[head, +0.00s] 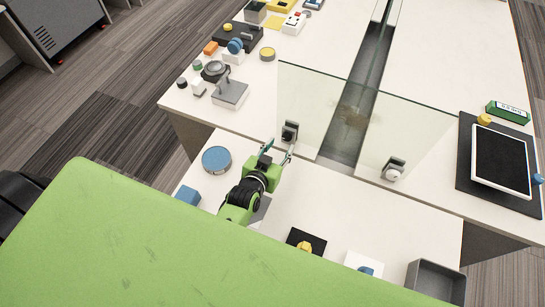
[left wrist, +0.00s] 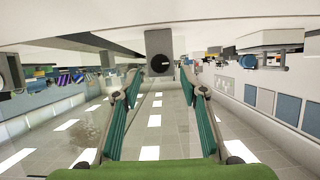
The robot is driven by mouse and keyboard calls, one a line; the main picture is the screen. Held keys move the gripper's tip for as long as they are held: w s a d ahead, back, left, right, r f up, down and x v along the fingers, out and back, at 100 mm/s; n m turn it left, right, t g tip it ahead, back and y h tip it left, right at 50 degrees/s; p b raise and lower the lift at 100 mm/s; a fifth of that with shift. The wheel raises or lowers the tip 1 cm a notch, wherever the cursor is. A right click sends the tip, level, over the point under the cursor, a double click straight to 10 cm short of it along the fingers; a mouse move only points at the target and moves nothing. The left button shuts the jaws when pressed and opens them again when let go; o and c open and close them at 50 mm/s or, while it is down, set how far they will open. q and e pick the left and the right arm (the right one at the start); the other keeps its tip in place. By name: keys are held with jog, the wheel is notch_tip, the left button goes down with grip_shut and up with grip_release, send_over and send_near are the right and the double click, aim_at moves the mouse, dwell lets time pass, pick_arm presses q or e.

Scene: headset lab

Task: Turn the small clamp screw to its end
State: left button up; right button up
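A small clamp (head: 289,132) with a dark screw knob sits at the lower left part of the glass panel. In the left wrist view the round black screw knob (left wrist: 161,65) shows on a grey clamp block, with a pale mark on its face. A second clamp (head: 394,169) with a pale round knob holds the panel farther right. My left gripper (head: 279,148) is open just in front of the dark knob. In the left wrist view its fingertips (left wrist: 160,73) stand either side of the knob, with gaps visible. My right gripper is not in view.
The glass panel (head: 325,95) stands across the white tables. A blue-topped disc (head: 216,159) and a blue block (head: 188,195) lie left of my arm. A black plate with a yellow knob (head: 304,246) and a grey bin (head: 437,282) are nearer the front. A tablet (head: 500,160) lies right.

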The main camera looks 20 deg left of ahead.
pick_arm(q)
jog(key=v, duration=0.7)
dwell(0.4)
